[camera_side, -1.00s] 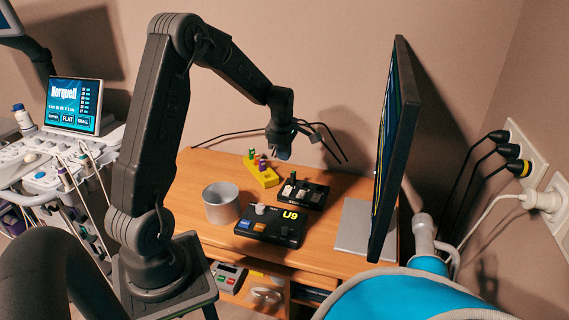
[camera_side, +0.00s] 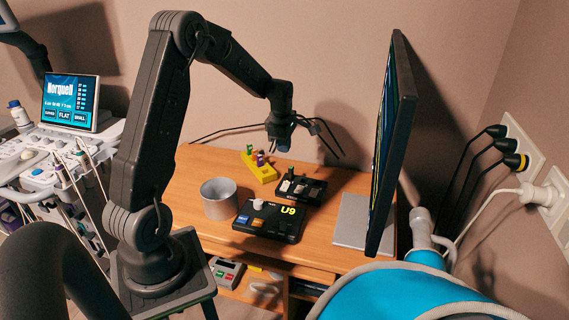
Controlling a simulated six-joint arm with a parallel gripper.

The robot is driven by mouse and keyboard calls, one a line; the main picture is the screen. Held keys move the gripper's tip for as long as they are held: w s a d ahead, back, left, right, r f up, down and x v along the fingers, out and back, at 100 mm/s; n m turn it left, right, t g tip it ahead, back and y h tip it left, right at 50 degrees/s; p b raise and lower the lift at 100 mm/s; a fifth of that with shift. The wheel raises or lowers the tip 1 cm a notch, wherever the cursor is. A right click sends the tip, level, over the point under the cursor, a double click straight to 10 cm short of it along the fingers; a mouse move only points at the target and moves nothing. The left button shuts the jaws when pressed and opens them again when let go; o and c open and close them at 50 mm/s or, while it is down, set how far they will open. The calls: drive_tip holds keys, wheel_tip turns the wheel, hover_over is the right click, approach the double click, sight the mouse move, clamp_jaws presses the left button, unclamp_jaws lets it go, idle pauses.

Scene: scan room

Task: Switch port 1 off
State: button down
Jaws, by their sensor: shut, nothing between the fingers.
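A small black box with several pale switches (camera_side: 301,188) lies on the wooden desk, behind the U9 box; it looks like the port switch box, but its labels are too small to read. My gripper (camera_side: 283,148) points down above the desk, over the back left part of the switch box and apart from it. Its fingers are small and dark here, and it is shut and empty. Which switch is port 1, and its position, I cannot tell.
A black box marked U9 (camera_side: 270,221) lies in front. A grey cup (camera_side: 219,199) stands left of it, and a yellow block (camera_side: 261,169) with coloured pegs lies behind. A large monitor (camera_side: 391,150) rises at the right. Dark cables run behind my gripper.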

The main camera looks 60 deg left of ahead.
sight(284, 186)
drive_tip(key=f, duration=0.9)
drive_tip(key=w+a+f, duration=0.1)
drive_tip(key=f, duration=0.3)
drive_tip(key=shift+w+f, duration=0.1)
drive_tip(key=shift+f, duration=0.05)
drive_tip(key=shift+f, duration=0.1)
drive_tip(key=shift+f, duration=0.2)
drive_tip(key=shift+s+d+r, duration=0.1)
drive_tip(key=shift+s+d, duration=0.4)
drive_tip(key=shift+s, duration=0.15)
drive_tip(key=shift+r, duration=0.15)
